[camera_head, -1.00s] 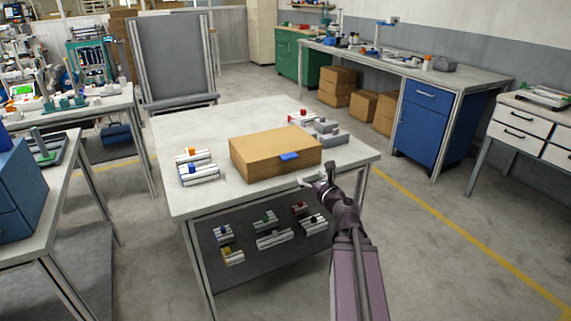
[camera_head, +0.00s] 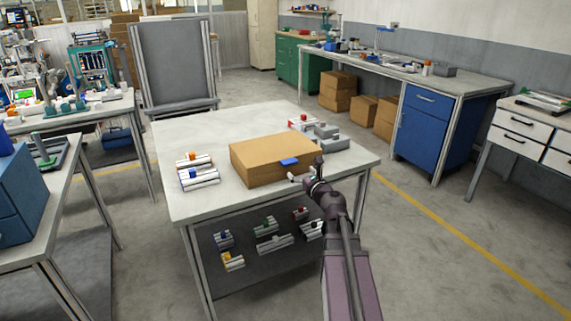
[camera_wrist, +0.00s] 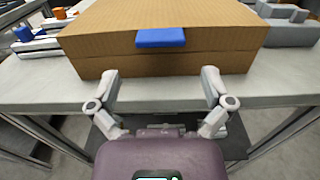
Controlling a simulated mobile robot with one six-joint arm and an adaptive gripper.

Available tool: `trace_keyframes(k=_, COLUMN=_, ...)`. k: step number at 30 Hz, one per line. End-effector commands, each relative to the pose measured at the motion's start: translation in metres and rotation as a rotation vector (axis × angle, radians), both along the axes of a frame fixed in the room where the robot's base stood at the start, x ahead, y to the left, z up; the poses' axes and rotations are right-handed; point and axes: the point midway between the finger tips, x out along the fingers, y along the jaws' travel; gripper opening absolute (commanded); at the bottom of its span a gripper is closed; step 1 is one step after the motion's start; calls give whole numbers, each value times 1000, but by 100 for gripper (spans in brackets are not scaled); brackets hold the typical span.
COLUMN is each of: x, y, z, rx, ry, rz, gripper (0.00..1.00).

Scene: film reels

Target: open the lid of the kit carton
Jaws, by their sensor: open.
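The brown kit carton (camera_head: 262,163) sits shut on the white table, with a blue tab (camera_head: 289,161) on the lid's front edge. The carton (camera_wrist: 160,62) also fills the top of the wrist view, its blue tab (camera_wrist: 160,38) near the middle. My gripper (camera_head: 305,178) is in front of the carton's front face, at the table's near edge. In the wrist view my gripper (camera_wrist: 160,78) is open and empty, its two fingers spread either side below the tab. The fingertips look close to the front face; whether they touch it I cannot tell.
Rail parts with coloured blocks (camera_head: 198,177) lie left of the carton on the table (camera_head: 215,121). Grey parts (camera_head: 329,136) stand behind it to the right. A lower shelf (camera_head: 255,265) holds several small parts. The table's back left is clear.

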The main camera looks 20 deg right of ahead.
Motion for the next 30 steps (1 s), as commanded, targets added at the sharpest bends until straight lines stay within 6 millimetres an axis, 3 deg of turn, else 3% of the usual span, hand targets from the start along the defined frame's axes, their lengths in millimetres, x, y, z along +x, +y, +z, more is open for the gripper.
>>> trace_keyframes(k=6, x=38, y=0, z=0, rx=0, ry=0, rz=1, gripper=100)
trace_keyframes(k=13, x=65, y=1, z=0, rx=0, ry=0, rz=0, gripper=100)
trace_keyframes(k=19, x=75, y=2, z=0, rx=0, ry=0, rz=-1, gripper=100)
trace_keyframes(k=30, x=76, y=2, z=0, rx=0, ry=0, rz=-1, gripper=97)
